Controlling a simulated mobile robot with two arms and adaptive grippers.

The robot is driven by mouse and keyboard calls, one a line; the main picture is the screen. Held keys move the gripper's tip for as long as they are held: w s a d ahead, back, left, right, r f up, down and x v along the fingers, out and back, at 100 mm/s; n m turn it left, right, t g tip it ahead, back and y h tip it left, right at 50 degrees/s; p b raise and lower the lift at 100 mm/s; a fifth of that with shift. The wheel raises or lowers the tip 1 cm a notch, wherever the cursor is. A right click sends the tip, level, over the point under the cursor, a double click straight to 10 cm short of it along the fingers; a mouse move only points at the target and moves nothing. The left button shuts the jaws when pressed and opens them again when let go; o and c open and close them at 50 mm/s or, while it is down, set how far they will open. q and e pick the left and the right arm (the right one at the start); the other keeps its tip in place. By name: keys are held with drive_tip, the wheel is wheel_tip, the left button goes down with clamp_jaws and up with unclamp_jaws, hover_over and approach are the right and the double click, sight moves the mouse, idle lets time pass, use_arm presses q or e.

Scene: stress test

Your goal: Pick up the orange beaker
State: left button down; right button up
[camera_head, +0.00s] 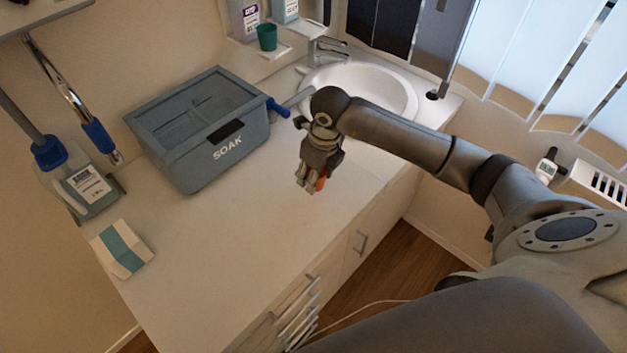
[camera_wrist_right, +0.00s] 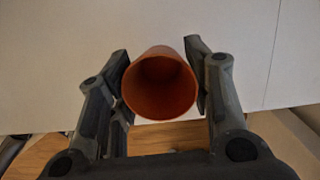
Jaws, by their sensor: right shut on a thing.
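The orange beaker (camera_wrist_right: 159,84) is between the two fingers of my right gripper (camera_wrist_right: 158,78) in the right wrist view, seen into its open mouth. The fingers are shut on its sides. In the head view my right gripper (camera_head: 312,183) is over the front edge area of the white counter (camera_head: 215,255), and only a small part of the orange beaker (camera_head: 321,182) shows beside the fingers. I cannot tell whether the beaker touches the counter. My left gripper is not in view.
A grey bin marked SOAK (camera_head: 240,158) stands left of the right gripper. A white sink (camera_head: 385,92) is behind. A green cup (camera_head: 267,37) is on a small shelf. The front counter is clear.

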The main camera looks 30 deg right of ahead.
drive_tip(key=s+r+b, duration=0.2)
drive_tip(key=s+r, duration=0.2)
drive_tip(key=s, duration=0.2)
drive_tip(key=s+d+r+b, duration=0.1)
drive_tip(key=s+r+b, duration=0.1)
drive_tip(key=s+r, duration=0.3)
drive_tip(key=shift+s+d, duration=0.15)
drive_tip(key=shift+s, duration=1)
drive_tip(key=shift+f, duration=0.1)
drive_tip(key=a+n+g, duration=0.1)
drive_tip(key=a+n, duration=0.2)
drive_tip(key=n, duration=1.2)
drive_tip(key=a+f+n+g, duration=0.1)
drive_tip(key=a+n, duration=0.3)
drive_tip(key=n, duration=1.2)
drive_tip(key=shift+w+f+n+g+h, duration=0.3)
drive_tip(key=shift+w+g, duration=0.05)
drive_tip(key=shift+g, duration=0.35)
